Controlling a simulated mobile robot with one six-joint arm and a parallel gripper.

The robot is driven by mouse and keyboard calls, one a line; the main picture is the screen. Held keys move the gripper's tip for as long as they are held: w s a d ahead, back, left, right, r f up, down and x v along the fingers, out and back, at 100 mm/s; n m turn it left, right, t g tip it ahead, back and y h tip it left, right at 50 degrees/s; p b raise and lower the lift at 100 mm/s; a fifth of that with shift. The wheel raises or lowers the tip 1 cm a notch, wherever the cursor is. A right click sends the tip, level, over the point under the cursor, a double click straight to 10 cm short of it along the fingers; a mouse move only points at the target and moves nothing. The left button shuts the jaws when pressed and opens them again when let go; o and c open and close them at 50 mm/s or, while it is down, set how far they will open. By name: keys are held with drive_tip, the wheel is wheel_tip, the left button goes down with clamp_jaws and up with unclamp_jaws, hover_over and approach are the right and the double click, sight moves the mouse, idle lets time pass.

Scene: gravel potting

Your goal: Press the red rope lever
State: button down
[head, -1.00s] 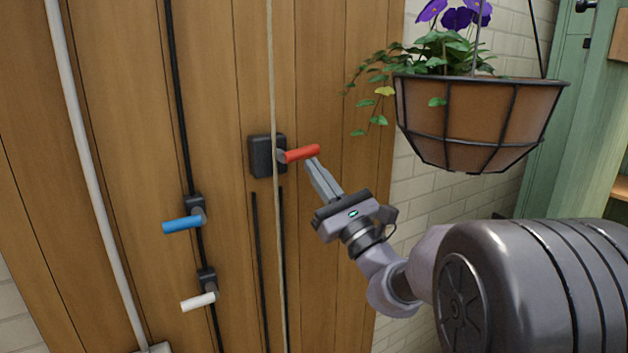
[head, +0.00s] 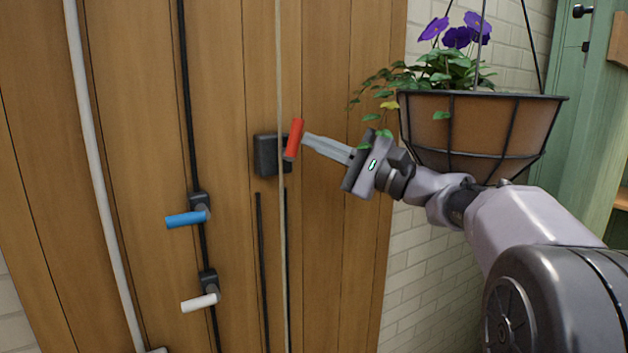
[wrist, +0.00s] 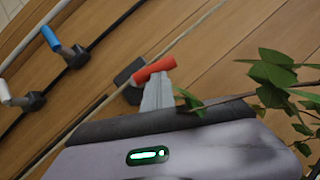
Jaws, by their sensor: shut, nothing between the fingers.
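The red lever (head: 295,138) sits on a black box (head: 267,155) on the wooden wall, beside a pale rope (head: 281,220). The lever points upward in the head view, tilted slightly right. My gripper (head: 305,140) is shut and empty, its fingertips at the lever's right side, seemingly touching it. In the wrist view the red lever (wrist: 153,69) lies just past the tips of my gripper (wrist: 157,82), which hide part of its mount.
A blue lever (head: 186,220) and a white lever (head: 200,302) are on a black line to the left. A hanging basket (head: 480,130) with purple flowers is close above my arm. Its leaves (wrist: 275,75) come near my gripper.

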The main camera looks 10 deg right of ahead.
drive_tip(key=shift+d+r, duration=0.15)
drive_tip(key=shift+r, duration=0.75)
idle(0.4)
